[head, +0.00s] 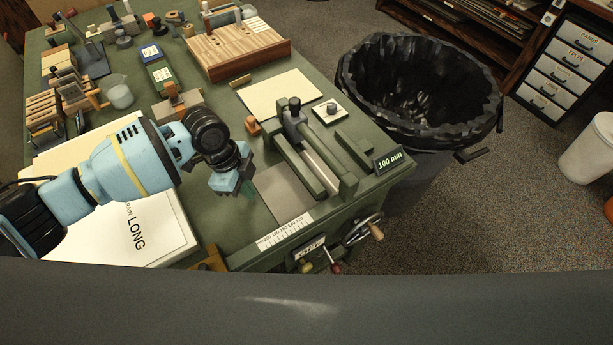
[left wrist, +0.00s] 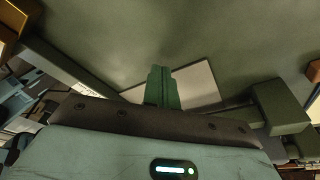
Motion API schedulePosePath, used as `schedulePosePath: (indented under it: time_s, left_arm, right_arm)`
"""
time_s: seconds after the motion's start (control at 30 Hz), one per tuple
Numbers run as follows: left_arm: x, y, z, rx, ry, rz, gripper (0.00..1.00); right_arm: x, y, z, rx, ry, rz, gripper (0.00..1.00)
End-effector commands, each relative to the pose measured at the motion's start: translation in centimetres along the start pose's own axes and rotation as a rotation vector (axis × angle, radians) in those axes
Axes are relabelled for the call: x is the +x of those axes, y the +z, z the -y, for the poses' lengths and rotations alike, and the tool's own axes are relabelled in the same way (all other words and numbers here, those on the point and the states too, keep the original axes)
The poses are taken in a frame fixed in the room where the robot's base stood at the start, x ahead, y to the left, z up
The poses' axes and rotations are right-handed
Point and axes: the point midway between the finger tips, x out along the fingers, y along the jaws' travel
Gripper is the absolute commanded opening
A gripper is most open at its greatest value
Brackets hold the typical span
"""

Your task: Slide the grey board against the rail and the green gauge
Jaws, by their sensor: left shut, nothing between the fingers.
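The grey board (head: 280,192) lies flat on the green bench beside a long green bar (head: 299,168) that looks like the rail. The green gauge cannot be told for certain among several green blocks; one green block (head: 347,188) stands at the bar's near right. My left gripper (head: 246,189) is shut and empty, pointing down at the board's left side. In the left wrist view its green fingers (left wrist: 164,88) are together in front of the pale board (left wrist: 200,82) and hide part of it. Contact with the board cannot be told. My right gripper is not in view.
A white scale (head: 285,232) lies along the near edge, with a handwheel (head: 362,230) beside it. A "100 mm" label (head: 388,161) is at the right edge. A cream sheet (head: 282,96) lies behind. A black-lined bin (head: 420,95) stands beyond the bench.

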Motion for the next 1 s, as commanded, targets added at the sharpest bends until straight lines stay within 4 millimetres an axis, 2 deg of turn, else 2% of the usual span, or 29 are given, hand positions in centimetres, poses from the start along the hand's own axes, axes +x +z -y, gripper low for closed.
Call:
schedulePosePath:
  time_s: [0.43,1.0]
  left_arm:
    - [0.15,-0.03,0.09,0.001,-0.004,0.000,0.00]
    - [1.09,0.22,0.08,0.000,-0.003,0.000,0.00]
  right_arm:
    - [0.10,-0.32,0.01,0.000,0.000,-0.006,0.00]
    - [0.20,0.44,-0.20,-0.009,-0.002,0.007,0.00]
